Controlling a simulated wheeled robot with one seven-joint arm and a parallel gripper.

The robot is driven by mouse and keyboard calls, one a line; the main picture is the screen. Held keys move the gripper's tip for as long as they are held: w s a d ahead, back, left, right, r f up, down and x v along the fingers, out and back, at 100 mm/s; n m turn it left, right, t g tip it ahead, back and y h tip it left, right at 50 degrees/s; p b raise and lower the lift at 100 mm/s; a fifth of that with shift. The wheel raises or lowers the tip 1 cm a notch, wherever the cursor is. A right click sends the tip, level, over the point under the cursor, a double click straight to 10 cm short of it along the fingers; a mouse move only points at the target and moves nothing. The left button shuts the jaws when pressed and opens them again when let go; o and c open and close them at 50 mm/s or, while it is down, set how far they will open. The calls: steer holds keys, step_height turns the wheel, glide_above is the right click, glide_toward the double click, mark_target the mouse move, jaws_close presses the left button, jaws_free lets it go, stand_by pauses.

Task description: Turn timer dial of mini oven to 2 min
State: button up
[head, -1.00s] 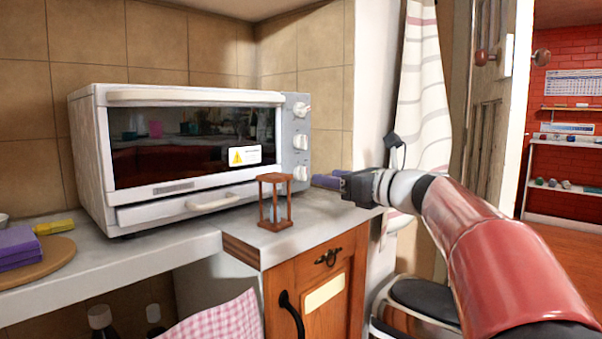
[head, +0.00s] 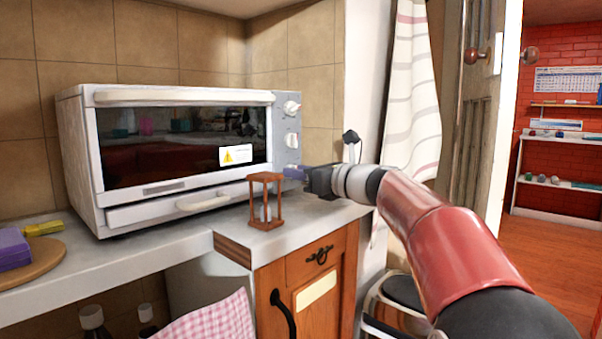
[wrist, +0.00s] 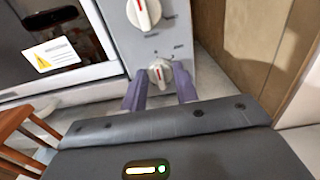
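The white mini oven (head: 178,195) stands on the counter. Its grey control panel (head: 285,122) on the right side carries a top knob (head: 291,107) and a middle knob (head: 292,140). The lowest dial (wrist: 160,72) shows in the wrist view, white with a red mark; my fingers cover it in the head view. My gripper (head: 296,173) is at the lower panel. In the wrist view its two purple fingers (wrist: 160,92) are apart, with the lowest dial just beyond and between their tips. I cannot tell whether they touch it.
A wooden hourglass (head: 265,222) stands on the counter just left of my gripper, and its frame shows in the wrist view (wrist: 18,122). A round board (head: 38,268) with purple and yellow items lies at the left. A wall is close on the right of the oven.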

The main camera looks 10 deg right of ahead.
steer(key=c, duration=0.3)
steer(key=shift+r+p, duration=0.1)
steer(key=shift+p, duration=0.3)
steer(key=shift+r+m+p, duration=0.1)
steer(key=shift+m+p, duration=0.6)
steer(key=shift+p, duration=0.05)
steer(key=m+p, duration=0.2)
steer(key=shift+p, duration=0.3)
steer(key=m, duration=0.3)
steer(key=shift+d+f+p, duration=0.1)
steer(key=shift+f+p, duration=0.1)
steer(key=shift+p, duration=0.1)
steer(key=shift+w+m, duration=0.1)
steer(key=shift+m, duration=1.9)
steer(key=shift+f, duration=0.1)
